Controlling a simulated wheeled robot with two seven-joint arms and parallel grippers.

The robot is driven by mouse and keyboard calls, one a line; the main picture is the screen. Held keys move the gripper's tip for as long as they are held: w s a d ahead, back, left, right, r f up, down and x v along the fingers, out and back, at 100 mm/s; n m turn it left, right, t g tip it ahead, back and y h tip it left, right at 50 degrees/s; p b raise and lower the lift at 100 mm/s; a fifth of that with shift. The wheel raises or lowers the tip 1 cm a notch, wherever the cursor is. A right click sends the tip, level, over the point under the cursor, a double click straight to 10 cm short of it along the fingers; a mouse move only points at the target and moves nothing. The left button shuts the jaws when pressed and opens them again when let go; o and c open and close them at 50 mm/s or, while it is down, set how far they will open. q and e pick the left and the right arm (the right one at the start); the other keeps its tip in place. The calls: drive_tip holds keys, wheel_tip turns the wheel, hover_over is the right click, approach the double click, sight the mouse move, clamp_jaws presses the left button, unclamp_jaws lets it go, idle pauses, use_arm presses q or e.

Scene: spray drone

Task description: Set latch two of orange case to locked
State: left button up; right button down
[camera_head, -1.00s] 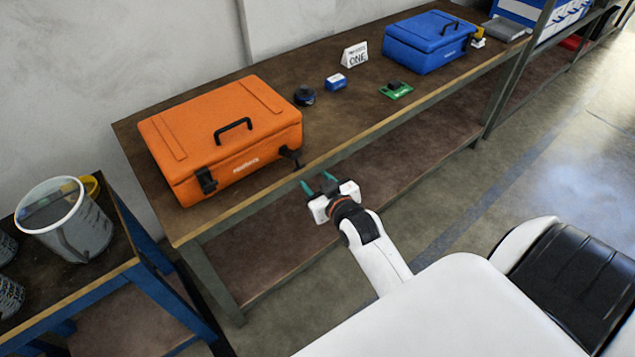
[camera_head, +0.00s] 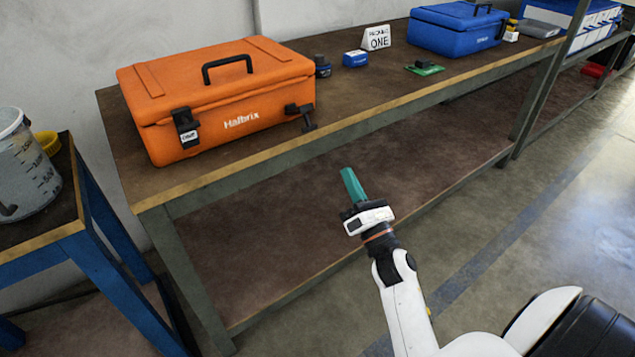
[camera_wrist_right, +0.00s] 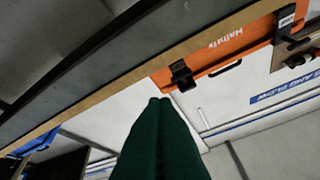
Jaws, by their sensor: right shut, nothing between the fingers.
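The orange case (camera_head: 228,103) sits closed on the long brown table, its handle on top. Its left front latch (camera_head: 186,127) is black with a small white label and lies against the front. Its right front latch (camera_head: 301,115) is black and sticks outward from the front. In the right wrist view the case (camera_wrist_right: 222,52) is tilted, with the unlabelled latch (camera_wrist_right: 181,76) just beyond my fingertips. My right gripper (camera_head: 353,186) is shut and empty, its green fingers together, in front of and below the table edge, apart from the case. My left gripper is not in view.
The table's front edge (camera_head: 330,140) lies between my gripper and the case. A blue case (camera_head: 457,30), a ONE sign (camera_head: 376,38), a small blue box (camera_head: 355,59) and a green board (camera_head: 424,68) stand to the right. A bucket (camera_head: 25,170) stands on the left table.

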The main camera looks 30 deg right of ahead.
wheel_tip(320, 180, down, 5)
drive_tip(key=a+n+y+b, duration=0.2)
drive_tip(key=n+y+b, duration=0.1)
drive_tip(key=n, duration=0.5)
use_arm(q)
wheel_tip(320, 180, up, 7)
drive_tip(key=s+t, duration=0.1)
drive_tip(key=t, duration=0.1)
use_arm(e)
drive_tip(key=shift+t+y, duration=0.3)
drive_tip(key=x, duration=0.5)
drive_tip(key=p+x, duration=0.1)
drive_tip(key=x, duration=0.4)
drive_tip(key=shift+d+r, duration=0.1)
drive_tip(key=shift+r, duration=0.3)
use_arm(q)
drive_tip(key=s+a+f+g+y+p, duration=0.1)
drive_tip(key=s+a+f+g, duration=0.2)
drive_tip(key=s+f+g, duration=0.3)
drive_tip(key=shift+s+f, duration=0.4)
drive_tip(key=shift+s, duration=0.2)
use_arm(e)
drive_tip(key=r, duration=0.3)
drive_tip(key=shift+w+r, duration=0.1)
drive_tip(key=shift+w, duration=0.2)
use_arm(q)
drive_tip(key=shift+p, duration=0.3)
use_arm(e)
drive_tip(key=shift+r, duration=0.1)
